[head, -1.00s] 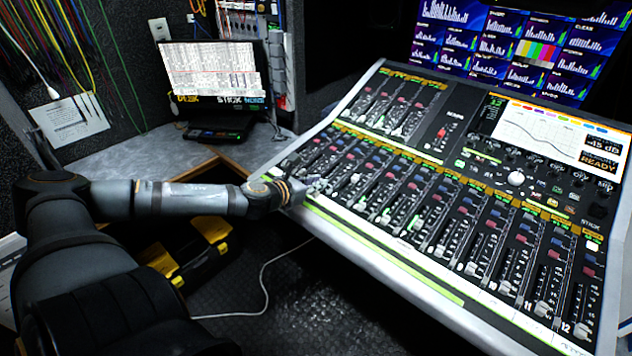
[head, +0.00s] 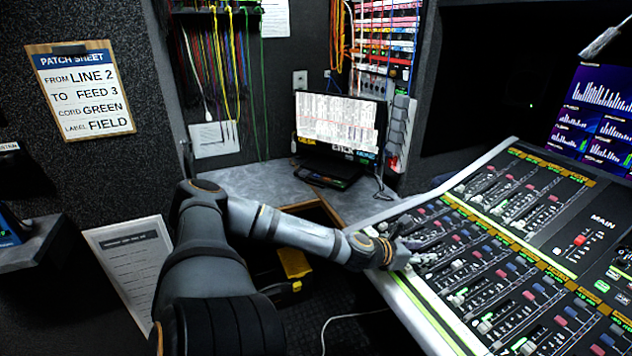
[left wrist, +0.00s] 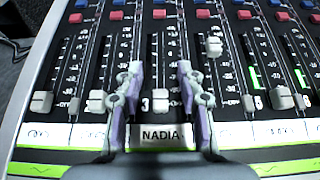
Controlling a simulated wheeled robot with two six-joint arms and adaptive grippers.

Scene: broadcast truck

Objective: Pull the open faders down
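My left gripper (head: 412,250) is over the near left end of the mixing desk (head: 425,318) in the head view. In the left wrist view its two fingers (left wrist: 160,78) are open, one on each side of the channel 3 fader cap (left wrist: 160,99), with a gap on both sides. That cap sits low in its slot, above a NADIA label (left wrist: 162,137). The fader cap just right of the fingers (left wrist: 214,47) stands high in its slot. The caps to the left (left wrist: 41,101) and far right (left wrist: 281,97) sit low. My right gripper is not in view.
A patch sheet (head: 80,90) hangs on the left wall. A yellow and black case (head: 295,265) lies below the counter. A second fader bank (head: 515,190) fills the desk's far side.

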